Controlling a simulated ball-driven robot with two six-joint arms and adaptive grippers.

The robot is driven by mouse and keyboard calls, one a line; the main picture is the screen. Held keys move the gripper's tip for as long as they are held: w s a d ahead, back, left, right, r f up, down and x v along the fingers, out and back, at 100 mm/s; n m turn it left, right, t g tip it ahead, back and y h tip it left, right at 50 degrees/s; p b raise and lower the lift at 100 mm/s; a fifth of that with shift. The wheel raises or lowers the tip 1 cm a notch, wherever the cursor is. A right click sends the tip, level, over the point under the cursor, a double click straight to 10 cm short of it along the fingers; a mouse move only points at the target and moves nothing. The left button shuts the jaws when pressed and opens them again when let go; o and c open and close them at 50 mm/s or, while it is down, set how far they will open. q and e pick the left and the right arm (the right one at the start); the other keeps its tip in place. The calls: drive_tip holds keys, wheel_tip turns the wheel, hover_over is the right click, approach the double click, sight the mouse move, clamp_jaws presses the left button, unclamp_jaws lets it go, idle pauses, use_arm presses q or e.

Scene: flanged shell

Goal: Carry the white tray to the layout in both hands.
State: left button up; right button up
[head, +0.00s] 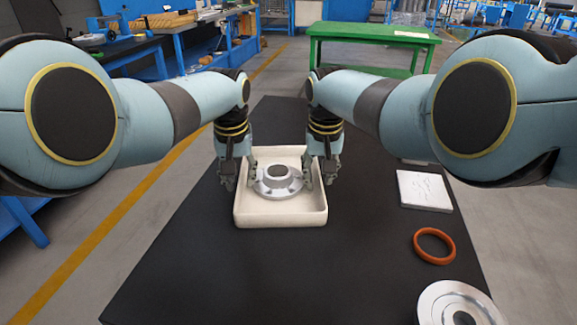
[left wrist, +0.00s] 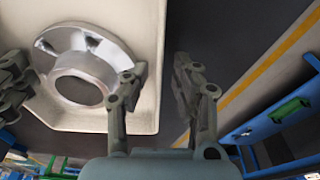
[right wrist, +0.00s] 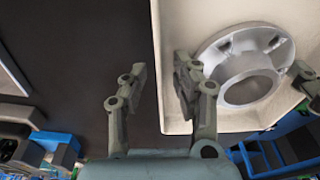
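The white tray (head: 280,219) lies on the black table in the head view, with a grey metal flanged part (head: 279,183) inside it. The tray also shows in the left wrist view (left wrist: 85,118) and the right wrist view (right wrist: 180,25). My left gripper (head: 240,177) is open at the tray's left wall, one finger inside and one outside. My right gripper (head: 319,177) is open at the right wall in the same way. In both wrist views a gap shows between the fingertips, with the tray's edge between them. Whether any finger touches the wall cannot be told.
On the table's right side lie a white marked plate (head: 424,190), an orange ring (head: 434,246) and a metal disc (head: 459,305). The black table (head: 230,275) is clear in front of the tray. A green bench (head: 372,34) stands beyond the table.

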drive_tip(key=shift+r, duration=0.45)
use_arm(q)
wheel_tip(320, 180, up, 12)
drive_tip(key=s, duration=0.1)
drive_tip(key=shift+s, duration=0.35)
use_arm(e)
wheel_tip(320, 180, up, 11)
drive_tip(key=s, duration=0.1)
drive_tip(key=shift+s, duration=0.35)
use_arm(q)
drive_tip(key=shift+f, duration=0.1)
